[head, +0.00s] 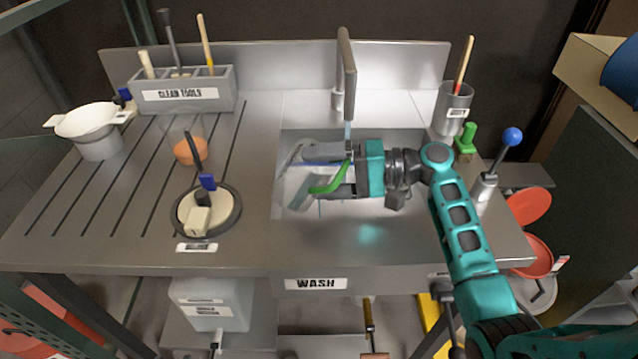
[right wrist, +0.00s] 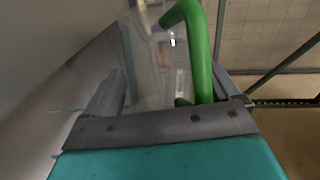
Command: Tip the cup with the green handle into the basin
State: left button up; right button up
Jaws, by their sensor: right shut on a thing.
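The cup with the green handle (head: 302,187) is clear and shows in the head view over the basin (head: 300,228), left of my right gripper (head: 328,170). It looks tilted, with its open side toward the left. My right gripper is shut on the cup. In the right wrist view the green handle (right wrist: 197,45) rises by the fingers, and the clear wall (right wrist: 150,70) is between them. The fingers partly hide the cup in the head view. I cannot tell if anything is inside it. My left gripper is not in view.
The tap (head: 347,75) stands behind the cup, close to my gripper. A grey tool holder (head: 185,95), a white strainer (head: 92,120), an orange-based cup (head: 188,152) and a round dish (head: 232,215) are on the left drainboard. A dirty-tools pot (head: 453,105) stands at back right.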

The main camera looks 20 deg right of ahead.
jog(key=shift+r, duration=0.1)
dwell(0.3)
jog(key=shift+s+f+b, duration=0.1)
jog(key=shift+f+b, duration=0.3)
jog(key=shift+b, duration=0.05)
jog(key=shift+s+a+r+n+h, duration=0.5)
jog(key=shift+s+a+n, duration=0.15)
jog(key=shift+n, duration=0.25)
